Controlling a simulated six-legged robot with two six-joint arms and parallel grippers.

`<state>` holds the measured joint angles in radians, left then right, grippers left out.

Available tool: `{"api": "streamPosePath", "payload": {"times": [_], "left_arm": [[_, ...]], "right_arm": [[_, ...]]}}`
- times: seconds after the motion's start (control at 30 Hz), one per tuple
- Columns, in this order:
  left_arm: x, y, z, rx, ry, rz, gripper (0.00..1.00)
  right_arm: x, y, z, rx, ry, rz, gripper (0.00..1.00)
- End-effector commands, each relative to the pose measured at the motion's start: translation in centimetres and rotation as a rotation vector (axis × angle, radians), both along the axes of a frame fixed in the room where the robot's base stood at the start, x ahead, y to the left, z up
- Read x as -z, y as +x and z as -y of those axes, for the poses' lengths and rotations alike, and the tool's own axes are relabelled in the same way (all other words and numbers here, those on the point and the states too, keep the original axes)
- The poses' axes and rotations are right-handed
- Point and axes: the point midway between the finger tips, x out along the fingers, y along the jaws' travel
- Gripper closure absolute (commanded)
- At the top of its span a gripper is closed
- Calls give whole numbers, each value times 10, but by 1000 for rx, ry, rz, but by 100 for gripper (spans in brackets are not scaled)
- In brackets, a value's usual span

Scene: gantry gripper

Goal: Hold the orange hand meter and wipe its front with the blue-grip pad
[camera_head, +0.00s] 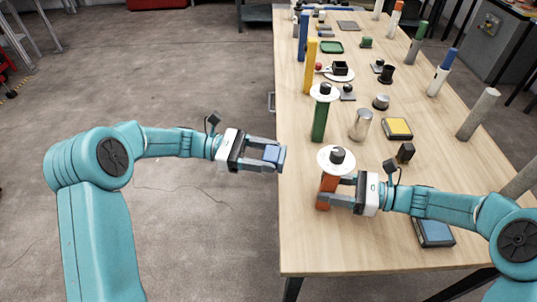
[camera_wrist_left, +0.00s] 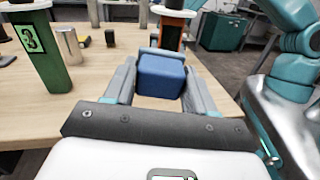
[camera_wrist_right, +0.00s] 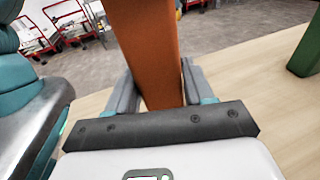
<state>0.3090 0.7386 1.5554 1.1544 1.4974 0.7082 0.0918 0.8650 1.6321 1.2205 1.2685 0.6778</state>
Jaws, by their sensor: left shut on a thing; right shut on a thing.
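The orange hand meter (camera_head: 326,186) stands upright at the table's left edge, with a white disc and dark knob on top. My right gripper (camera_head: 335,190) is shut on its orange body, which fills the space between the fingers in the right wrist view (camera_wrist_right: 150,60). My left gripper (camera_head: 272,158) is shut on the blue-grip pad (camera_head: 271,154), held in the air just left of the table edge, apart from the meter. The blue grip (camera_wrist_left: 161,75) shows between the fingers in the left wrist view. The meter's front is not clearly seen.
A green post with a white disc (camera_head: 320,118) stands behind the meter. A metal cylinder (camera_head: 361,125), a yellow-topped block (camera_head: 397,128) and a black block (camera_head: 405,152) are nearby. A blue-topped tray (camera_head: 434,232) lies under my right arm. The front left of the table is clear.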

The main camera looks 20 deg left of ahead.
Motion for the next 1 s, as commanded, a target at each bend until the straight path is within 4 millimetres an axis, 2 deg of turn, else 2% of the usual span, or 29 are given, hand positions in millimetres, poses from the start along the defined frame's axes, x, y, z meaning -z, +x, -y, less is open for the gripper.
{"api": "streamPosePath", "payload": {"times": [0.3,0.33,0.4,0.43,0.77,0.87,1.0], "left_arm": [[0,0,0,0,0,0,69],[0,0,0,0,0,0,69],[0,0,0,0,0,0,69],[0,0,0,0,0,0,69],[0,0,0,0,0,0,69],[0,0,0,0,0,0,69],[0,0,0,0,0,0,69]], "right_arm": [[0,0,0,1,-1,0,70],[0,0,0,1,-1,0,45],[0,0,0,1,-1,0,22],[0,0,0,1,-1,0,18],[0,1,4,3,0,1,18],[-2,1,17,4,-1,1,18],[-5,1,49,7,-1,3,18]]}}
